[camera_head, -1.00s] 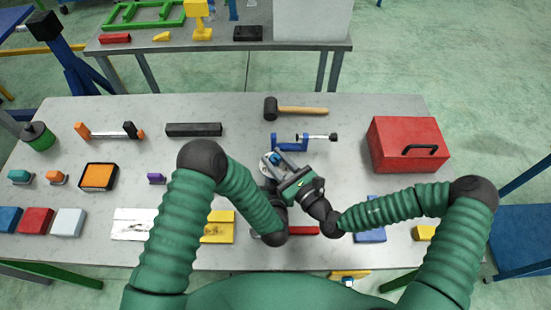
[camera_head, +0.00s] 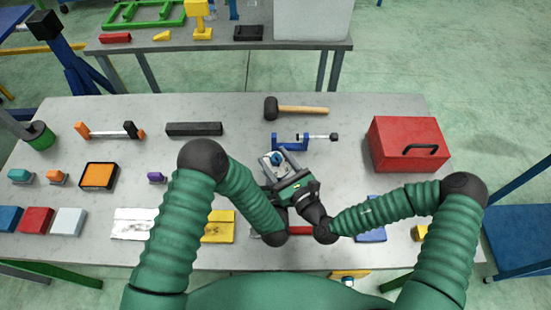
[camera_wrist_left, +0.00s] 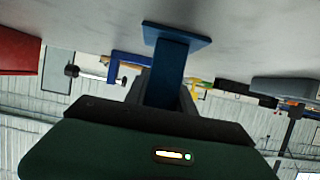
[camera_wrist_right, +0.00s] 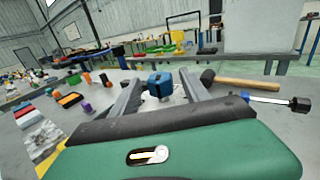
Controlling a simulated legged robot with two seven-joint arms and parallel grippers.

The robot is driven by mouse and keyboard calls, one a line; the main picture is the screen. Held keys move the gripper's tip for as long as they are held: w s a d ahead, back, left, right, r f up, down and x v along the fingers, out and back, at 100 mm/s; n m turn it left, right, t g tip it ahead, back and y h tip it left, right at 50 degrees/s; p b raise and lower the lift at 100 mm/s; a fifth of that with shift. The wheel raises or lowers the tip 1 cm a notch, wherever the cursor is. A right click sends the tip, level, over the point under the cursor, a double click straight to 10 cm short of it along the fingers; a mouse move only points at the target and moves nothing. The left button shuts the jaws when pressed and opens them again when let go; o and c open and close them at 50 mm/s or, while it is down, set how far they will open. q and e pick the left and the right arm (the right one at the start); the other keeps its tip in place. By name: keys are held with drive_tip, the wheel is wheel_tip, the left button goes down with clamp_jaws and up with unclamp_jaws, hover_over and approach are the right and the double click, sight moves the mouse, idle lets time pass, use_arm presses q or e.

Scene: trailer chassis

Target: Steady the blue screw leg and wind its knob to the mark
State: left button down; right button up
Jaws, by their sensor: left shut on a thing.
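The blue screw leg (camera_wrist_left: 172,72) shows in the left wrist view as a blue post with a flat square foot. My left gripper (camera_wrist_left: 162,92) is shut on the post. In the head view that gripper is hidden under my right one. The leg's blue knob (camera_wrist_right: 160,83) is between the spread fingers of my right gripper (camera_wrist_right: 160,90) in the right wrist view, with a gap on both sides. The knob (camera_head: 277,158) also shows in the head view, at the tips of my right gripper (camera_head: 273,166). I cannot make out the mark.
A blue clamp (camera_head: 290,142) with a black-ended screw lies just beyond the right gripper, and a mallet (camera_head: 300,111) behind it. A red toolbox (camera_head: 408,145) stands to the right. A dark bar (camera_head: 194,129) lies at the back left. Bare table separates the clamp from the toolbox.

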sight(280, 163)
drive_tip(key=v, duration=0.7)
drive_tip(key=shift+s+d+f, duration=0.1)
drive_tip(key=shift+s+d, duration=0.1)
drive_tip(key=shift+d, duration=0.1)
drive_tip(key=shift+w+r+y, duration=0.3)
drive_tip(key=w+d+n+g+y, duration=0.2)
drive_tip(key=d+n+g+y, duration=0.5)
drive_tip(key=g, duration=0.2)
drive_tip(key=shift+t, duration=0.3)
drive_tip(key=x, duration=1.1)
drive_tip(key=shift+a+f, duration=0.2)
drive_tip(key=shift+a, duration=0.2)
clamp_jaws()
